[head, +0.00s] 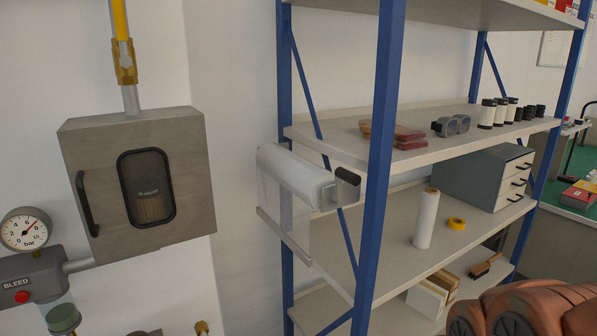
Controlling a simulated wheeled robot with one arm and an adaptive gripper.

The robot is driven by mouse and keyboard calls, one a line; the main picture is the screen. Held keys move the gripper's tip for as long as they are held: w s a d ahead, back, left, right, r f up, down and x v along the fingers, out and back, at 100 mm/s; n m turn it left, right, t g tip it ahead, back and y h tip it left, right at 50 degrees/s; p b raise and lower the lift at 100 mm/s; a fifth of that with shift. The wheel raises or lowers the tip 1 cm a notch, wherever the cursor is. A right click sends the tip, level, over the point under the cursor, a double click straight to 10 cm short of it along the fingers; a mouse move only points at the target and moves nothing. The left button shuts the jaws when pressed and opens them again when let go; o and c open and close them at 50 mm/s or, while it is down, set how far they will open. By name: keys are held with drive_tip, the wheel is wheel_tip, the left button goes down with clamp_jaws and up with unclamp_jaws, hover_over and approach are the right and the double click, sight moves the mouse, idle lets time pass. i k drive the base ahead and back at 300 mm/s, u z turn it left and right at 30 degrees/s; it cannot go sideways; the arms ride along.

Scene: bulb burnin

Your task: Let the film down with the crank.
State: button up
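A roll of pale film (290,172) is mounted on the left side of the blue-framed shelf, at about the height between two shelf boards. A crank with a black handle (347,187) is at its right end, close to the front blue post. A short clear sheet of film hangs from the roll, with a pale bar (284,236) along its lower edge. The bar is a short way below the roll. My gripper is not in view, so its state and its distance from the crank do not show.
The shelf's front blue post (378,150) stands just right of the crank. A grey cabinet (138,185) and pressure gauge (25,229) are on the left wall. A white roll (426,218), yellow tape (456,223) and drawer unit (485,178) stand on the middle shelf.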

sight(305, 178)
drive_tip(key=z, duration=1.3)
drive_tip(key=k, duration=0.9)
drive_tip(key=u, duration=1.35)
drive_tip(key=i, duration=0.5)
